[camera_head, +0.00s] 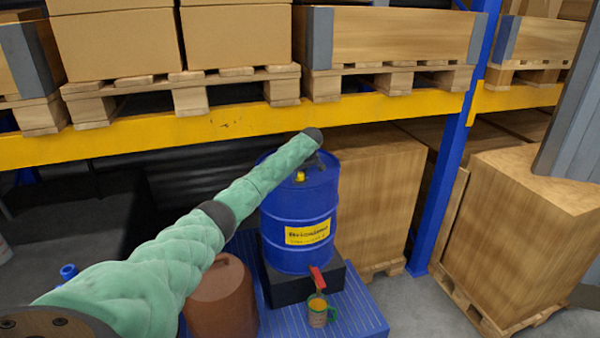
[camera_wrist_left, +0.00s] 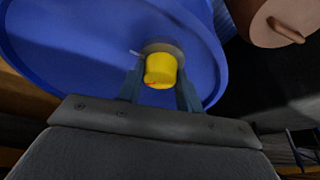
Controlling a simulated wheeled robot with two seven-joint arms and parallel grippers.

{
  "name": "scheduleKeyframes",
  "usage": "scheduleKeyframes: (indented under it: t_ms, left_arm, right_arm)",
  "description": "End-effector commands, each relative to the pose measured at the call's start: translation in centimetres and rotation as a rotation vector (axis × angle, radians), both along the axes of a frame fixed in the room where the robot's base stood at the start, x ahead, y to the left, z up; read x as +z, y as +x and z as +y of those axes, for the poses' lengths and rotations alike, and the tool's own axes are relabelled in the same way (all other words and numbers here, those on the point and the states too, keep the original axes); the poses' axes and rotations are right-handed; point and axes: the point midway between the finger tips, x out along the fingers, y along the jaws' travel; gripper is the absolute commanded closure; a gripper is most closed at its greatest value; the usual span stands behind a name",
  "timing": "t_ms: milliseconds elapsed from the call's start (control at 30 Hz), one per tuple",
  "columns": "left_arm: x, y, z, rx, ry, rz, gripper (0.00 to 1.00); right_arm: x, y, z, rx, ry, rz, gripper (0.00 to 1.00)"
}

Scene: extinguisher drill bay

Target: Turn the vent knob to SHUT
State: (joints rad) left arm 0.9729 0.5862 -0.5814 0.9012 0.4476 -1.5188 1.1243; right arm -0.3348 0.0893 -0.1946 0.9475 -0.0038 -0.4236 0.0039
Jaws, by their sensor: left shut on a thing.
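The vent knob (camera_head: 299,177) is a small yellow cap on top of a blue drum (camera_head: 285,215) with a yellow label. My left gripper (camera_head: 308,166) reaches over the drum top from the left and comes down at the knob. In the left wrist view the yellow knob (camera_wrist_left: 160,68) sits between the two fingers of my left gripper (camera_wrist_left: 160,86), which is shut on it. A grey collar surrounds the knob on the drum lid (camera_wrist_left: 80,55). A small red mark shows on the knob. I cannot read any SHUT marking. My right gripper is out of view.
The drum stands on a black block (camera_head: 290,288) on a blue ribbed platform (camera_head: 358,318). A red-handled tap (camera_head: 317,277) is low on its front, above a green mug (camera_head: 318,315). A brown container (camera_head: 222,300) stands left. A yellow shelf beam (camera_head: 220,123) runs behind.

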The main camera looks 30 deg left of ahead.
Motion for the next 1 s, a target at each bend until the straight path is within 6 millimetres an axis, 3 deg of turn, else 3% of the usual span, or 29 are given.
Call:
scheduleKeyframes:
  t_ms: [333, 600, 800, 1000]
  left_arm:
    - [-0.1, 0.3, -0.2, 0.322, -0.003, 0.001, 0.87]
    - [-0.1, 0.4, -0.1, 0.529, -0.002, 0.0, 0.87]
    - [-0.1, 0.4, -0.1, 0.632, -0.001, 0.0, 0.87]
    - [0.0, 0.5, -0.1, 0.683, -0.001, -0.001, 0.87]
  right_arm:
    - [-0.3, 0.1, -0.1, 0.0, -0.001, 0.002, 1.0]
    - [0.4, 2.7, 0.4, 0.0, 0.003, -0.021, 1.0]
    - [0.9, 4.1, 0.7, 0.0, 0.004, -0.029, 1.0]
    - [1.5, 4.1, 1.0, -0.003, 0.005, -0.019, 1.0]
